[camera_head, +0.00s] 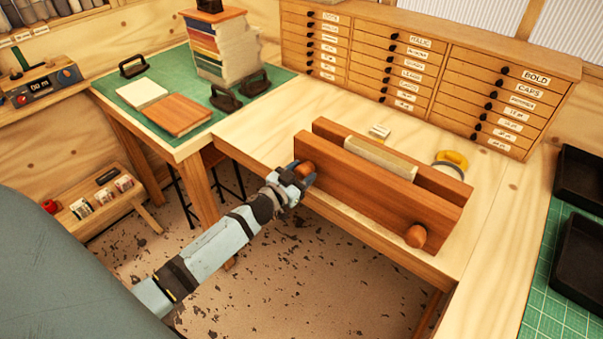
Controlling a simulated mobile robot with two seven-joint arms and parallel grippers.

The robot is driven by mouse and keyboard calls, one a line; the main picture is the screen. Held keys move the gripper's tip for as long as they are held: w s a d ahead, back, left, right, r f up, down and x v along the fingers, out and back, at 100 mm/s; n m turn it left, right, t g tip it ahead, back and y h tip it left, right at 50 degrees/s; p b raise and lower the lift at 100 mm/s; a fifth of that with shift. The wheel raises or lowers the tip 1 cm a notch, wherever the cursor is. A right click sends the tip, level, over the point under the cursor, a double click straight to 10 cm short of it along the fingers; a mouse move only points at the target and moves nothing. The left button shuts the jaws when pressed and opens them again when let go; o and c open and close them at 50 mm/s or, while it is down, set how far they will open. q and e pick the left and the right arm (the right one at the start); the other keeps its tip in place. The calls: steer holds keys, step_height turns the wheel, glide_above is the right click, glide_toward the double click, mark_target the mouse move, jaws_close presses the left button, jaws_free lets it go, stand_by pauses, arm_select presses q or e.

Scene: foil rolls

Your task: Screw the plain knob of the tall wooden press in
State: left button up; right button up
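The wooden press (350,196) stands on the light wooden bench, its two upright reddish-brown boards on either side of a pale block (372,158). A round wooden left knob (306,169) and a right knob (415,236) stick out of its front board. No mark shows which one is plain. My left gripper (301,174) is at the left knob, its fingers around it and partly hiding it. The view is too small to tell whether the fingers press on the knob. The right knob is free. My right gripper is not in view.
A yellow-and-grey round tool (451,162) and a small pale block (379,131) lie behind the press. Labelled drawers (415,60) stand at the back. Black trays (580,180) are at right.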

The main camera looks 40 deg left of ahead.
arm_select(q)
steer(key=shift+m, duration=0.3)
steer(key=m, duration=0.7)
steer(key=m+b, duration=0.1)
steer(key=m, duration=1.2)
steer(key=shift+m+y+b, duration=0.3)
steer(key=shift+m+b, duration=0.05)
steer(key=shift+m, duration=0.05)
steer(key=m, duration=0.3)
steer(key=shift+m, duration=0.3)
steer(key=m, duration=0.3)
steer(key=shift+m, duration=0.3)
steer(key=m+p, duration=0.1)
steer(key=m, duration=0.3)
